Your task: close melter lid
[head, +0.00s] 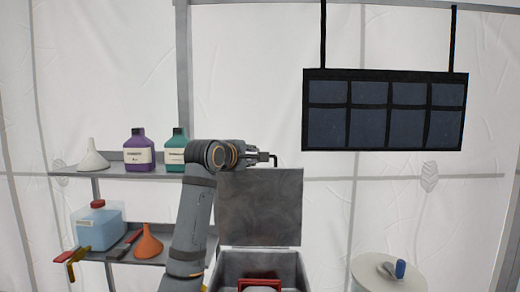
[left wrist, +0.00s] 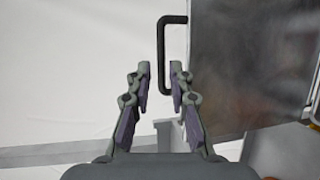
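The melter lid (head: 260,208) is a grey metal panel standing upright, open, behind the melter box (head: 228,268). A black bar handle (head: 275,160) sits at its top edge. In the left wrist view the lid (left wrist: 250,60) fills the upper right, and the handle (left wrist: 163,50) sticks out from its left edge. My left gripper (head: 266,157) is at the lid's top edge, close to the handle. In the left wrist view its fingers (left wrist: 160,68) are apart, with the handle lined up in the gap; contact cannot be told. My right gripper is not in view.
A red-framed item (head: 260,284) shows in the melter's opening. Shelves at left hold a white funnel (head: 93,156), a purple bottle (head: 139,149), a teal bottle (head: 176,148), a blue container (head: 98,228) and an orange funnel (head: 148,243). A white drum (head: 385,275) stands right.

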